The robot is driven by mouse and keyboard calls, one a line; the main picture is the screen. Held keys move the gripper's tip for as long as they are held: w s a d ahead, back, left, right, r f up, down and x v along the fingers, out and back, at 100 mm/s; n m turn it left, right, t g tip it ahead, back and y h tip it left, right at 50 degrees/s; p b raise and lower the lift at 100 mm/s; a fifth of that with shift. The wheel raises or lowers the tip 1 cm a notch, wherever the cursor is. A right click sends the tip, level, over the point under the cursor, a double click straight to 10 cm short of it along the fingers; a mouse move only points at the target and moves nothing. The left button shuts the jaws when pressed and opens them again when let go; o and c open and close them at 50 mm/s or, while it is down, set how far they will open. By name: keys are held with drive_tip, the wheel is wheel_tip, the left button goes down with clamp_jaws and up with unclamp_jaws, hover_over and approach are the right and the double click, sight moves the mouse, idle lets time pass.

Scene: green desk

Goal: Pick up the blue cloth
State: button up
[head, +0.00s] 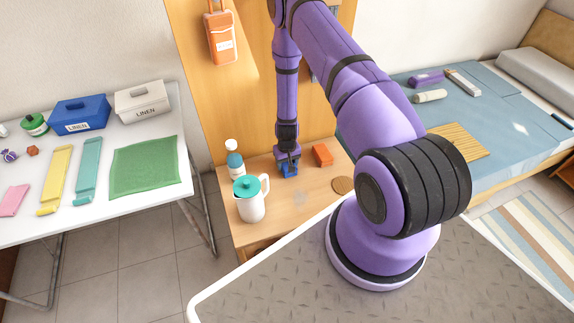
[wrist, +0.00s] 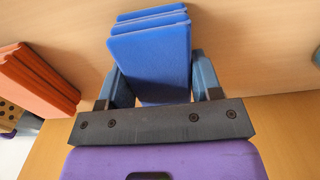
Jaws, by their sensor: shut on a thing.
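The blue cloth (wrist: 150,58) is a folded stack of layers in the wrist view. It sits between the two fingers of my gripper (wrist: 155,90), which is shut on it. In the head view the blue cloth (head: 290,170) shows small at the tip of my gripper (head: 287,165), low over the wooden desk. Whether the cloth still touches the desk I cannot tell.
An orange folded cloth (head: 322,155) lies right of my gripper, and a round brown coaster (head: 343,185) is nearer. A white jug with a teal lid (head: 250,197) and a bottle (head: 234,160) stand to the left. The wooden desk (head: 285,215) is clear in front.

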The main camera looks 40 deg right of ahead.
sight(287, 163)
drive_tip(key=shift+r, duration=0.1)
drive_tip(key=shift+r, duration=0.8)
drive_tip(key=shift+s+a+r, duration=0.1)
drive_tip(key=shift+s+r, duration=0.15)
drive_tip(key=shift+r, duration=0.7)
drive_tip(key=s+a, duration=0.1)
drive_tip(key=s, duration=0.4)
drive_tip(key=s+a+r, duration=0.1)
drive_tip(key=s+a, duration=0.1)
drive_tip(key=s, duration=0.3)
drive_tip(key=s+a, duration=0.1)
drive_tip(key=s, duration=0.4)
drive_tip(key=shift+a+r, duration=0.15)
drive_tip(key=o, duration=0.5)
drive_tip(key=c, duration=0.3)
drive_tip(key=shift+w, duration=0.15)
drive_tip(key=shift+c, duration=0.2)
